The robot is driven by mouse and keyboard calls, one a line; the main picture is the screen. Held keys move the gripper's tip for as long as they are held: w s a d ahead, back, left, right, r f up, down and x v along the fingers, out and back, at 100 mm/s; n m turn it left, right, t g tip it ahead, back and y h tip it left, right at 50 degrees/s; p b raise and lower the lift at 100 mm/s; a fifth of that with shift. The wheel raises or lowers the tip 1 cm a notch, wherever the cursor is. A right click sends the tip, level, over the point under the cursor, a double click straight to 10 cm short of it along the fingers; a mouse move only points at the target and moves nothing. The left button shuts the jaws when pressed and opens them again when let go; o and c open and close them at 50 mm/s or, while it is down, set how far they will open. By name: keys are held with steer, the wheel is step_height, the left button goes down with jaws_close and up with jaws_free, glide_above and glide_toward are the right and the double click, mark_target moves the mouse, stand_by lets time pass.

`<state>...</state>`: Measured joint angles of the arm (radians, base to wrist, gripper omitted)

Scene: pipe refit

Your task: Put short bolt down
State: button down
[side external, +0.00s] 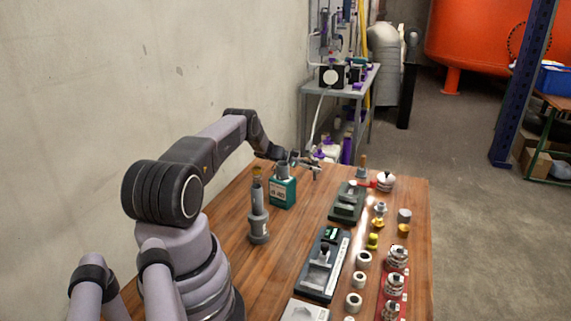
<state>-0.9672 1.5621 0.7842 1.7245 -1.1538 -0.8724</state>
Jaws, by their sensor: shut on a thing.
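The piece appears to be held above the table top, though the gap is hard to judge.
Two dark trays (346,204) (324,262) lie mid-table. Several rings, fittings and flanged parts (396,258) fill the right side. Bare wood (300,224) shows between box and trays.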

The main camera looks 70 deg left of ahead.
steer(key=shift+f, duration=0.45)
steer(key=shift+f, duration=0.1)
steer(key=c, duration=1.1)
jaws_free()
steer(key=shift+f, duration=0.1)
